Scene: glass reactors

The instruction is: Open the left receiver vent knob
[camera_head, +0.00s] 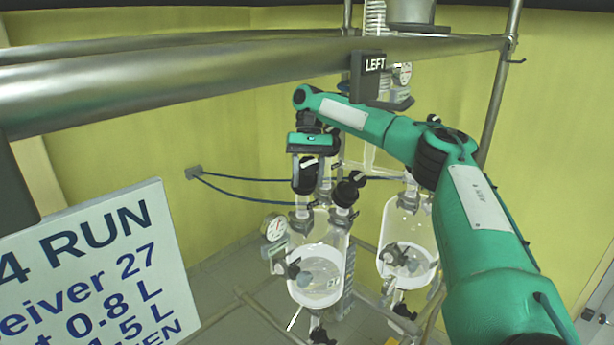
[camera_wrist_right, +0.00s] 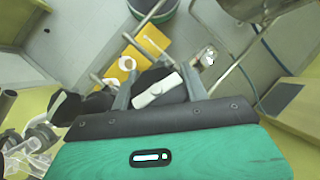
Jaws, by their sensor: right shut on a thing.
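The left receiver (camera_head: 318,272) is a clear glass vessel with some liquid in it, below the "LEFT" sign (camera_head: 374,64). A black knob with a white bar (camera_head: 305,176) stands on its top, and my right gripper (camera_head: 308,162) comes down on it from above. In the right wrist view, the white bar of this knob (camera_wrist_right: 158,91) lies between the two grey fingers of the right gripper (camera_wrist_right: 158,86), which are shut on it. The bar is slightly tilted there. A second black knob (camera_head: 348,190) stands just to the right on the same vessel. My left gripper is not in view.
A second glass receiver (camera_head: 408,242) stands to the right. A round gauge (camera_head: 273,228) is at the left vessel's side. Thick metal rails (camera_head: 200,82) cross above. A printed board (camera_head: 100,270) fills the lower left. Blue hoses (camera_head: 245,190) run to the wall.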

